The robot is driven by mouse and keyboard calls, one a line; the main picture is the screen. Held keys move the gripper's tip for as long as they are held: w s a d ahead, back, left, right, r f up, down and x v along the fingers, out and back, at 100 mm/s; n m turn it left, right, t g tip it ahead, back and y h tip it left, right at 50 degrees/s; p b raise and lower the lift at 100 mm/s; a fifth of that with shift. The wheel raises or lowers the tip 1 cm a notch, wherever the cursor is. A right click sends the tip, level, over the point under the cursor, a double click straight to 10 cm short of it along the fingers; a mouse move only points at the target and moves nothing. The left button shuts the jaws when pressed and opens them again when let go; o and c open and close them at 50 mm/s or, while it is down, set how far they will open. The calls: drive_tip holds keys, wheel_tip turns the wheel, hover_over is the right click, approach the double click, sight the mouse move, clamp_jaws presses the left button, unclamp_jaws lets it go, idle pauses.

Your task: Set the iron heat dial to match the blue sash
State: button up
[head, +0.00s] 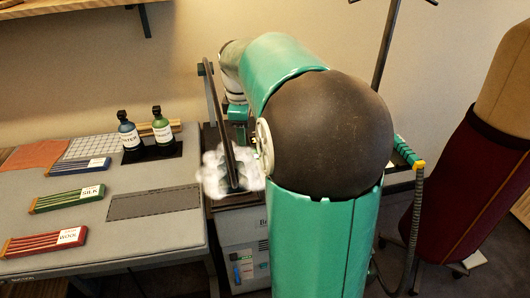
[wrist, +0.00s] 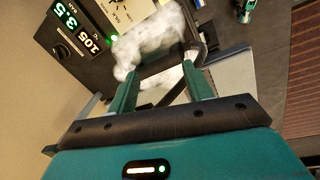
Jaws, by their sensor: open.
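The blue sash (head: 78,167) lies folded on the grey table in the head view, with a white label too small to read. In the wrist view a white plate with dark lettering (wrist: 128,12), apparently the heat dial's face, shows at the top edge; its knob and setting are not clear. White steam and a dark bar show beyond the fingertips.
A green sash (head: 66,199) labelled silk and a red sash (head: 45,242) labelled wool lie on the table. Two bottles (head: 129,131) (head: 161,126) stand behind. White steam (head: 212,174) surrounds a dark upright bar beside my arm. A maroon dress form (head: 468,190) stands at right.

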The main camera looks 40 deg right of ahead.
drive_tip(key=d+f+n+g+y, duration=0.15)
drive_tip(key=d+f, duration=0.25)
drive_tip(key=d, duration=0.4)
drive_tip(key=d+f+n, duration=0.2)
drive_tip(key=d+f, duration=0.2)
drive_tip(key=d, duration=0.4)
drive_tip(key=f, duration=1.3)
drive_tip(key=shift+w+f, duration=0.25)
drive_tip(key=shift+f, duration=0.1)
drive_tip(key=shift+c, duration=0.2)
drive_tip(key=c, duration=0.9)
